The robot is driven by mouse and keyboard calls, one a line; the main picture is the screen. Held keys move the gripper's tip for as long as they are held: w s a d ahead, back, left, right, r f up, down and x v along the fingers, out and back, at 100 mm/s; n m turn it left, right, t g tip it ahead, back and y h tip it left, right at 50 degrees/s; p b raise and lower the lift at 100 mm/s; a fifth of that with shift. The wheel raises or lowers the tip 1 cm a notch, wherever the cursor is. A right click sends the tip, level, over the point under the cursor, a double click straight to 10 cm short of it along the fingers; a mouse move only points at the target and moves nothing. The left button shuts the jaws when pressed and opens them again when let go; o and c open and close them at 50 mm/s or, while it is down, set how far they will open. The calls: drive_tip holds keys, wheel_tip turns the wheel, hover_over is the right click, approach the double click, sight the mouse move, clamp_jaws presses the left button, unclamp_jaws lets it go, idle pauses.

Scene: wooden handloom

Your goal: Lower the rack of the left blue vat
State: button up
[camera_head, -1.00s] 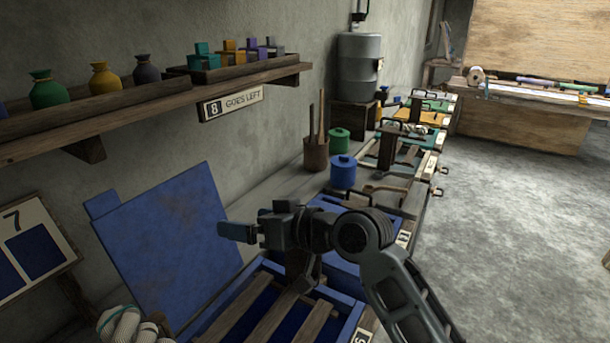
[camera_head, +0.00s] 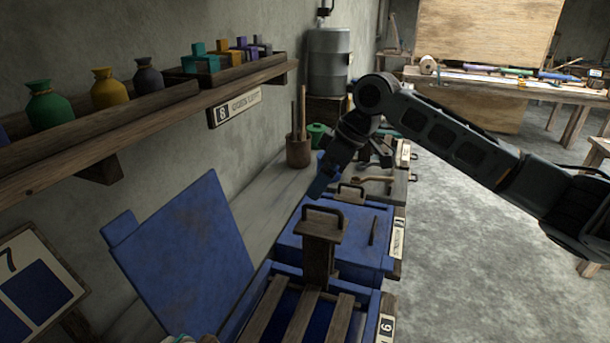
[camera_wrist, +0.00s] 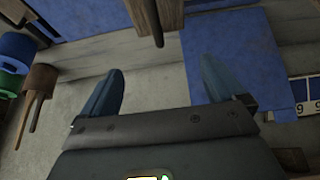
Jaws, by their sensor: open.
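The near blue vat (camera_head: 247,306) is open, with a rack of wooden slats (camera_head: 298,318) level near its rim. A wooden post (camera_head: 319,257) stands at the rack's far end, topped by a dark handle (camera_head: 323,211). The vat's blue lid (camera_head: 185,255) is tilted up against the wall side. My gripper (camera_head: 322,186) is open and empty, above and beyond the handle, apart from it. In the wrist view, my gripper's blue fingers (camera_wrist: 160,85) are spread with nothing between them. A wooden piece, probably the post (camera_wrist: 157,15), shows at the top there.
A second blue vat with a closed lid (camera_head: 345,232) stands just behind. A wooden pot with sticks (camera_head: 298,150) stands by the wall. A shelf (camera_head: 145,120) with bags and blocks overhangs the left. The floor (camera_head: 465,250) at right is clear.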

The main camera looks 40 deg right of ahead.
sight(323, 207)
wheel_tip(323, 207, down, 9)
drive_tip(key=b, duration=0.7)
drive_tip(key=shift+a+r, duration=0.1)
drive_tip(key=shift+r, duration=0.25)
drive_tip(key=shift+f, duration=0.35)
drive_tip(key=shift+c, duration=0.4)
clamp_jaws()
drive_tip(key=shift+f+b, duration=4.3)
drive_tip(key=shift+f, duration=4.9)
drive_tip(key=shift+o, duration=0.8)
unclamp_jaws()
